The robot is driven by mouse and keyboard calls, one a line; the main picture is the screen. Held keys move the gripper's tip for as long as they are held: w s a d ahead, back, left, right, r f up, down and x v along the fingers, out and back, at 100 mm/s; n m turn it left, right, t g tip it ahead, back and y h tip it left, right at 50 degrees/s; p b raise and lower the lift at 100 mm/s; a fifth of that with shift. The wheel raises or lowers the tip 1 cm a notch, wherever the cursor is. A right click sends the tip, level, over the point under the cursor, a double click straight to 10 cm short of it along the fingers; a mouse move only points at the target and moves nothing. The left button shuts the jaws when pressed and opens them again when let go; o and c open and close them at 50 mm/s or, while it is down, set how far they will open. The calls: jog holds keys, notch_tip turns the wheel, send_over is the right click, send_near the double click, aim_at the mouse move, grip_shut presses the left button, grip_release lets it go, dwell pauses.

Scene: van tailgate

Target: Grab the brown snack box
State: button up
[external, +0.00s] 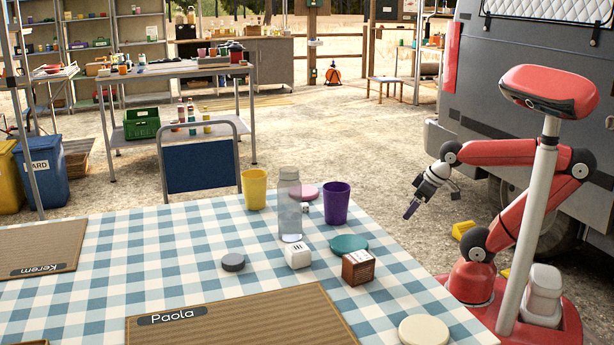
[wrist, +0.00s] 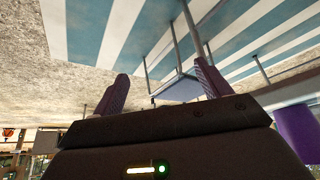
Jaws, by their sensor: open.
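The brown snack box (external: 358,268) is a small cube with a pale printed top. It stands on the checked tablecloth near the table's right side, in front of the teal disc. My gripper (external: 411,209) is off the right edge of the table, up and to the right of the box and apart from it. In the wrist view my gripper (wrist: 162,82) shows two purple fingers spread apart with nothing between them. I cannot make out the snack box in the wrist view.
A cream disc (external: 424,330) lies at the front right. The cloth right of the box is clear.

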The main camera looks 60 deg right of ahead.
notch_tip(320, 180, up, 20)
jog(key=w+a+r+n+g+y, duration=0.1)
jog(key=w+a+r+n, duration=0.1)
jog(key=w+a+n, duration=0.45)
jog(key=w+a+r+n+g+y, duration=0.15)
jog(key=a+n, duration=0.25)
jog(key=a, duration=0.5)
jog(key=n+g+p, duration=0.2)
jog(key=n+g, duration=0.5)
jog(key=n, duration=1.1)
send_near(359, 257)
jog(key=s+a, duration=0.1)
jog(key=shift+a+f+b, duration=0.1)
jog(key=shift+f+b, duration=0.2)
jog(key=shift+f, duration=1.95)
jog(key=shift+t, duration=0.25)
jog(key=x, duration=0.2)
jog(key=b+x, duration=0.1)
jog(key=x, duration=0.4)
jog(key=shift+s, duration=0.45)
